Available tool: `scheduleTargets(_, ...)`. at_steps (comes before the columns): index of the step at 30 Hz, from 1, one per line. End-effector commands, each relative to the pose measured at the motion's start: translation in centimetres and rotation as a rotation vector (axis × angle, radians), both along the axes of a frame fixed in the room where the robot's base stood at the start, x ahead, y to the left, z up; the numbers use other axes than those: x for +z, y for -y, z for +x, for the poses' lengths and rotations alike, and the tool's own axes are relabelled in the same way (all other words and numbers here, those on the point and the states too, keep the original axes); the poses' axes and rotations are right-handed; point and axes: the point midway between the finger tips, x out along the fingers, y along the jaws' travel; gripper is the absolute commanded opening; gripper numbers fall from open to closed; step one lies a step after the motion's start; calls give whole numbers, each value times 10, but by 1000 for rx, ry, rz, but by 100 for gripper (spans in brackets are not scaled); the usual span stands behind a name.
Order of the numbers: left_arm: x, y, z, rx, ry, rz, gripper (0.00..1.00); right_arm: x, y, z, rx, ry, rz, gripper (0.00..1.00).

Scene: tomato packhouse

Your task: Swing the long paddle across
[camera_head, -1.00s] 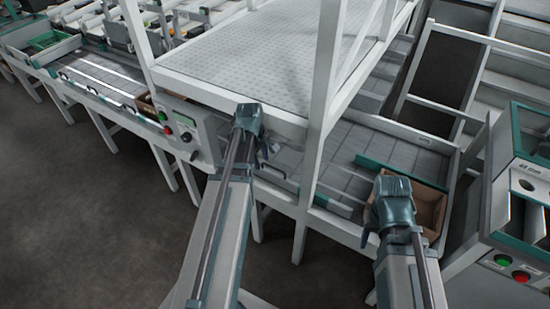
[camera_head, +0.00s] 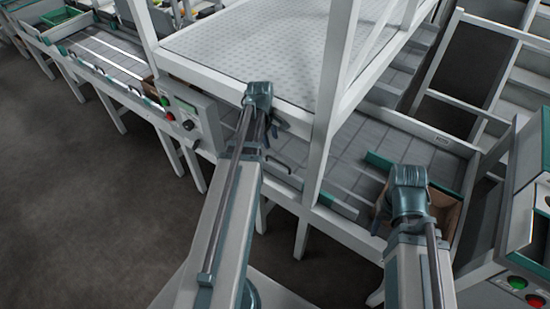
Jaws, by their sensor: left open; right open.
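A long green bar (camera_head: 379,163), which looks like the paddle, lies over the grey sorting bed (camera_head: 345,165) right of the white post. Its right part is hidden behind my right wrist. My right gripper (camera_head: 380,218) is open at the bed's front right, in front of the bar and beside a brown cardboard box (camera_head: 448,214); its fingers are partly hidden by the wrist. My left gripper (camera_head: 272,130) is open and empty at the front edge of the raised white deck, left of the post. Neither gripper visibly touches the bar.
A white post (camera_head: 334,100) stands between my two grippers. A control box (camera_head: 190,115) with red and green buttons is left of my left gripper. A machine with buttons (camera_head: 517,283) stands at the right. The dark floor at left is clear.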

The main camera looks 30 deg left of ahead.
Motion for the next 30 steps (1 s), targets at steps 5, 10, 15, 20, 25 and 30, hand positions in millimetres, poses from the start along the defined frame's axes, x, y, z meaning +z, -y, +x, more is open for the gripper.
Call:
scheduleTargets(5,-27,0,5,0,0,0,45,-27,0,0,0,0,0,50)
scheduleTargets(10,-51,0,9,0,0,0,45,-51,0,0,1,0,0,50)
scheduleTargets(15,-75,1,14,0,0,0,45,-75,0,0,1,0,0,50)
scheduleTargets(20,-97,1,18,0,0,0,45,-97,0,0,1,0,0,50)
scheduleTargets(25,-116,2,22,0,0,0,45,-116,0,0,1,0,0,50)
scheduleTargets(30,-123,2,24,0,0,0,45,-123,0,0,1,0,0,50)
